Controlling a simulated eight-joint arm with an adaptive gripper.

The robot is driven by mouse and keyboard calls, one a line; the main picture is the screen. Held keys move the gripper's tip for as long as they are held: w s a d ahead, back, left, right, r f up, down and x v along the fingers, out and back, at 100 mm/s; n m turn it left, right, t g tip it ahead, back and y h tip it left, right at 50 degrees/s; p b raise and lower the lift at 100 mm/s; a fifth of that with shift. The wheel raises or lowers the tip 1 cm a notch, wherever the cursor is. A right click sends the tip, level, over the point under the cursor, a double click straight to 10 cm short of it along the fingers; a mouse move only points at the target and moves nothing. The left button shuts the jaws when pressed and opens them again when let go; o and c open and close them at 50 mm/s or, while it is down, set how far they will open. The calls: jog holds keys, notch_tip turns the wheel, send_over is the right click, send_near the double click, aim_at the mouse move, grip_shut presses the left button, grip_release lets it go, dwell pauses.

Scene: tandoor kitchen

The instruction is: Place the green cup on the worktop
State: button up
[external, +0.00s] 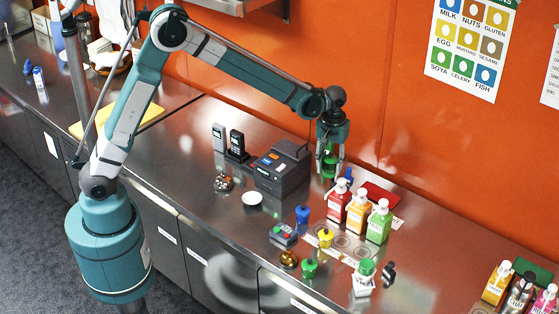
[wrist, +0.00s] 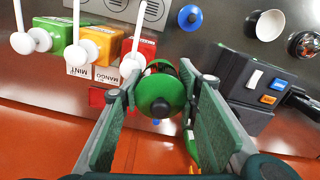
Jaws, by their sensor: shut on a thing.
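In the external view the green cup (external: 330,163) is partly hidden by the fingers. It is near the orange wall, behind the pump bottles and right of a dark grey machine. Its height above the steel worktop (external: 180,150) is hard to tell. A second, small green thing (external: 309,268) stands on the worktop near the front edge.
Red (external: 337,201), orange (external: 358,210) and green (external: 379,222) pump bottles stand close by. The dark machine (external: 283,170) is to the left. Small blue (external: 303,217) and yellow (external: 325,238) things stand in front. Worktop at far left of the machine is fairly clear.

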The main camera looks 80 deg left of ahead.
jog(key=s+d+m+b, duration=0.1)
jog(key=d+m+b, duration=0.15)
jog(key=d, duration=1.85)
jog(key=s+d+f+b, duration=0.1)
jog(key=d+f, duration=0.3)
jog(key=d, duration=0.4)
jog(key=s+d+f+b, duration=0.1)
jog(key=s+d+f, duration=0.1)
jog(key=d+f, duration=0.3)
jog(key=d, duration=0.4)
jog(key=shift+s+d+f+b, duration=0.2)
jog(key=shift+s+b, duration=0.1)
jog(key=shift+f, duration=3.1)
jog(key=shift+f, duration=1.9)
jog(key=shift+f, duration=0.15)
